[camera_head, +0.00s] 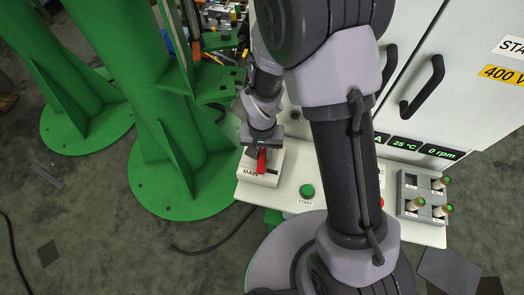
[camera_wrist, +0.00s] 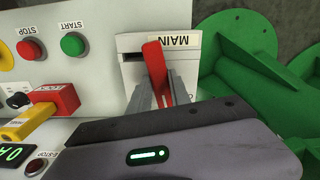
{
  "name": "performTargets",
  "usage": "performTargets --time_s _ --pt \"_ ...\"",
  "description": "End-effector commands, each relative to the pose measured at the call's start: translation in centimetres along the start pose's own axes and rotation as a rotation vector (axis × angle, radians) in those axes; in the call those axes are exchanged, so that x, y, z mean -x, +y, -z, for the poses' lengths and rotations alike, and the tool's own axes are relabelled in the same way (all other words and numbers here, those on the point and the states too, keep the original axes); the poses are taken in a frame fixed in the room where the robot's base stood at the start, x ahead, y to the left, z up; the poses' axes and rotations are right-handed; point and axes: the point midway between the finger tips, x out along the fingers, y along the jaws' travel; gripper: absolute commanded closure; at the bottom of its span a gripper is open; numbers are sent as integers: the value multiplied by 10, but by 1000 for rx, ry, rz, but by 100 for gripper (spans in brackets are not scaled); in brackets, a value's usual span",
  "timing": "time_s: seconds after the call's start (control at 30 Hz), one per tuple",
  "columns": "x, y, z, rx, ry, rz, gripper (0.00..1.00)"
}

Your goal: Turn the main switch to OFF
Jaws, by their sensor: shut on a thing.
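The main switch is a white box (camera_head: 258,178) labelled MAIN at the left end of the white control panel, with a red handle (camera_head: 262,158). In the wrist view the red handle (camera_wrist: 154,56) stands out from the white box (camera_wrist: 132,72), tilted slightly. My gripper (camera_wrist: 160,88) has its two grey fingers on either side of the red handle and is shut on it. In the head view my gripper (camera_head: 262,148) is over the switch from above and hides part of it. The switch's position markings are mostly hidden.
A green START button (camera_wrist: 72,44) and red STOP button (camera_wrist: 30,50) sit beside the switch. A red and yellow item (camera_wrist: 42,112) juts from the panel. Green columns (camera_head: 185,160) stand left. A grey rack (camera_head: 408,199) with several green-topped pieces lies right.

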Motion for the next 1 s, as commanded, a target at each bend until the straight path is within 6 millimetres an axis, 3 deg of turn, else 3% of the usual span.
performTargets --time_s 1.0 --pt "1 0 0 954 0 0 100"
